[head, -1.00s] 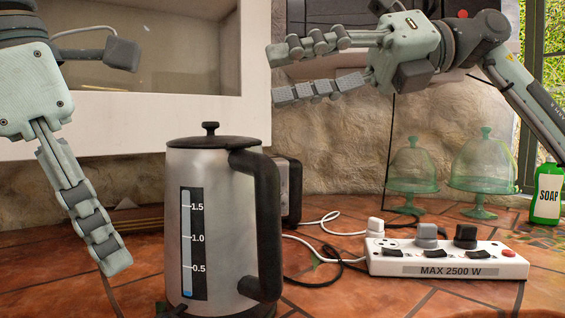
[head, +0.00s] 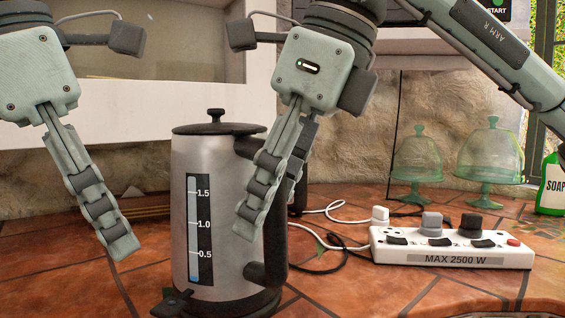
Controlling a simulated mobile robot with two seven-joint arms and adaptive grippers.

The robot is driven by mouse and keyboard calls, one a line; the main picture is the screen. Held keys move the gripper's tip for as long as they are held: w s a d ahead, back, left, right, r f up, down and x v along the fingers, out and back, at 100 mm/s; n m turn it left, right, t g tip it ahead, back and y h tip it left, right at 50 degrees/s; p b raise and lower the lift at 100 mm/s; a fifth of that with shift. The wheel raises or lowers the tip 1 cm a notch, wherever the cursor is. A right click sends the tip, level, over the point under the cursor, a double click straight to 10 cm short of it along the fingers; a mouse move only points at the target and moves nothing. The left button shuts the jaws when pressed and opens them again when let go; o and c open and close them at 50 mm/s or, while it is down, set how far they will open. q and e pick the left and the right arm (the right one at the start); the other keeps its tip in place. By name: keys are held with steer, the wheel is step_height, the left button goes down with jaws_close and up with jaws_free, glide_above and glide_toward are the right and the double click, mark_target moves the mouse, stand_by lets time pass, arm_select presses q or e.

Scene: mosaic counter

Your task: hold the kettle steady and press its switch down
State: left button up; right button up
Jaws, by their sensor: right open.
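The steel kettle (head: 222,170) with black lid and handle stands upright in the middle of the head view. Its strip gauge shows blue only near the bottom. A black lever-like switch (head: 172,304) sticks out at its base, lower left. My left gripper (head: 122,247) hangs pointing down to the left of the kettle, apart from it in the picture; its fingers overlap, hiding the gap. My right gripper (head: 252,235) is open, pointing down in front of the kettle's right side. It covers much of the handle; I cannot tell whether it touches.
A white power strip (head: 450,259) with plugs and cables lies to the right. Two green glass domed stands (head: 416,165) and a green soap bottle (head: 552,190) stand behind it. The tiled counter (head: 370,295) is clear at the front right.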

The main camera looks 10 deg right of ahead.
steer(key=shift+x, duration=1.25)
jaws_close()
